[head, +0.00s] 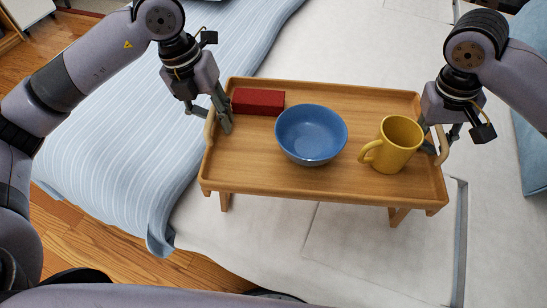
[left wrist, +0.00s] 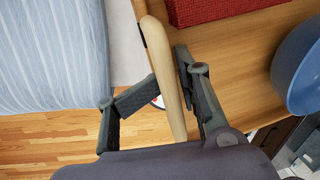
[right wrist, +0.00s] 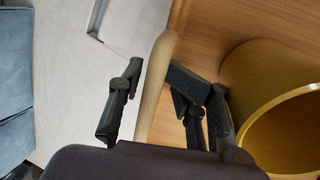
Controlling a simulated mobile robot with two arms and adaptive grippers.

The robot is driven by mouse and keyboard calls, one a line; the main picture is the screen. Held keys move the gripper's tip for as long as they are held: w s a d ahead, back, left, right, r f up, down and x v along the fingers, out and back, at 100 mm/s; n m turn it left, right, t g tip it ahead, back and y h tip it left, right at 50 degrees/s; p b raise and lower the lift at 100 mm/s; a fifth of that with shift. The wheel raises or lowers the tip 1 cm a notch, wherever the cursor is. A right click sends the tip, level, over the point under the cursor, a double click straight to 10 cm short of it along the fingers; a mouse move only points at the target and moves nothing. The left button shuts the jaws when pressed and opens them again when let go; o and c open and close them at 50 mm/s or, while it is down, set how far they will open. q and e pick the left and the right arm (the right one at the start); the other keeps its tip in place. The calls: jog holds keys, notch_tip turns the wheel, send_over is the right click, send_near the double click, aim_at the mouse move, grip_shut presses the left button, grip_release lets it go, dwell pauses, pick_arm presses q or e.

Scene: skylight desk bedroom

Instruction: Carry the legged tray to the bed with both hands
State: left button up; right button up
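The wooden legged tray (head: 300,184) is level over the white bed sheet (head: 340,240), with its short legs down; I cannot tell whether every leg touches the bed. On it are a red box (head: 258,101), a blue bowl (head: 311,136) and a yellow mug (head: 397,143), all upright. My left gripper (head: 210,118) is at the tray's left handle (left wrist: 165,75), its fingers apart on either side. My right gripper (head: 436,139) is at the right handle (right wrist: 153,90), fingers open around it, with a clear gap on the outer side.
A blue striped blanket (head: 120,150) covers the bed left of the tray. A blue cushion (head: 535,110) lies at the right edge. Wooden floor (head: 90,245) shows at the lower left. White sheet is free behind and in front of the tray.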

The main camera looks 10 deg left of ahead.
pick_arm(q)
jog(key=shift+r, duration=0.25)
pick_arm(e)
jog(key=shift+r, duration=0.1)
jog(key=shift+w+r, duration=0.1)
jog(key=shift+w, duration=0.05)
pick_arm(q)
notch_tip(320, 180, up, 11)
jog(key=a, duration=0.2)
jog(key=shift+a+r, duration=0.15)
jog(key=shift+a, duration=0.05)
pick_arm(e)
notch_tip(320, 180, up, 12)
jog(key=a, duration=0.2)
jog(key=shift+a, duration=0.2)
